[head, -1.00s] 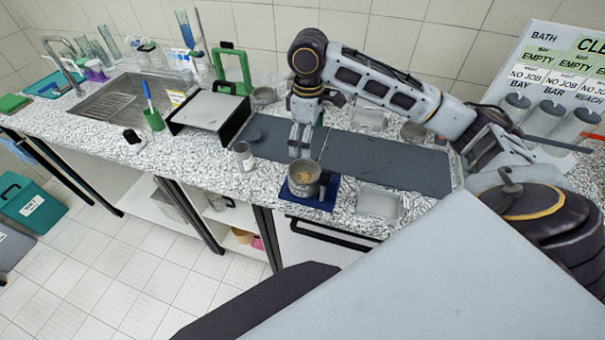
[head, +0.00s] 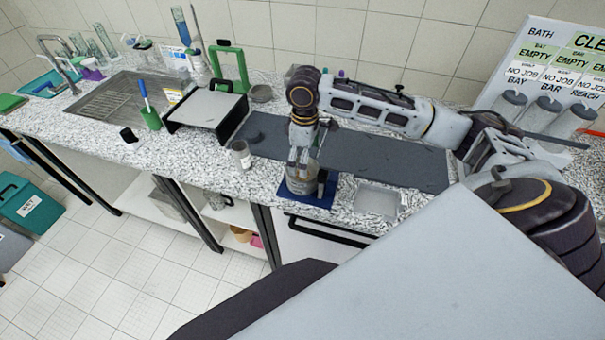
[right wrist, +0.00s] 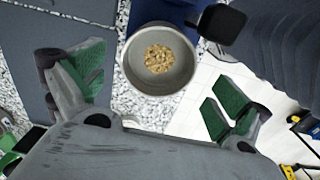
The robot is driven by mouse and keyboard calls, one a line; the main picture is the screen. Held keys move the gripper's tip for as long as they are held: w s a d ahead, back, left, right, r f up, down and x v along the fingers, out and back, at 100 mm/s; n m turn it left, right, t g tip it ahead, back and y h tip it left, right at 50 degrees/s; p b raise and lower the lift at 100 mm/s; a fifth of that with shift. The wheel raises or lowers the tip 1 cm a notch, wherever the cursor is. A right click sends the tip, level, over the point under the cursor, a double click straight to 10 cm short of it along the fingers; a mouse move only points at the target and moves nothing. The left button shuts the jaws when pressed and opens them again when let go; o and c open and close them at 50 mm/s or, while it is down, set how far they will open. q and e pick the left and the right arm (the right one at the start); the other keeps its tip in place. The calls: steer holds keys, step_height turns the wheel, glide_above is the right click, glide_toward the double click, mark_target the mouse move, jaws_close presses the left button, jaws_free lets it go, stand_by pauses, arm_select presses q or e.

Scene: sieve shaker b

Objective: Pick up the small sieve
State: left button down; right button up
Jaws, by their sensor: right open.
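The small sieve (head: 304,187) is a round grey metal cup standing on a blue mat (head: 311,202) near the counter's front edge. The right wrist view shows it from above, with tan grains inside the sieve (right wrist: 160,58). A dark block-like part (right wrist: 217,24) is beside its rim; I cannot tell if it is joined to the sieve. My right gripper (head: 302,160) points down just above the sieve and partly hides it. Its green-padded fingers are wide apart, with nothing held between them. My left gripper is not in view.
A small jar (head: 241,155) stands left of the mat, and a clear shallow tray (head: 377,200) lies to the right. A dark grey strip (head: 400,165) runs behind. A black-and-grey box (head: 208,108), green frame (head: 228,67) and sink (head: 125,102) are farther left.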

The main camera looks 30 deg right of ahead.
steer(key=shift+f, duration=0.25)
steer(key=shift+f, duration=0.1)
steer(key=shift+w+a+f+p, duration=0.15)
steer(key=shift+f+p, duration=0.2)
steer(key=shift+f, duration=2.15)
steer(key=shift+c, duration=0.3)
steer(key=c, duration=0.7)
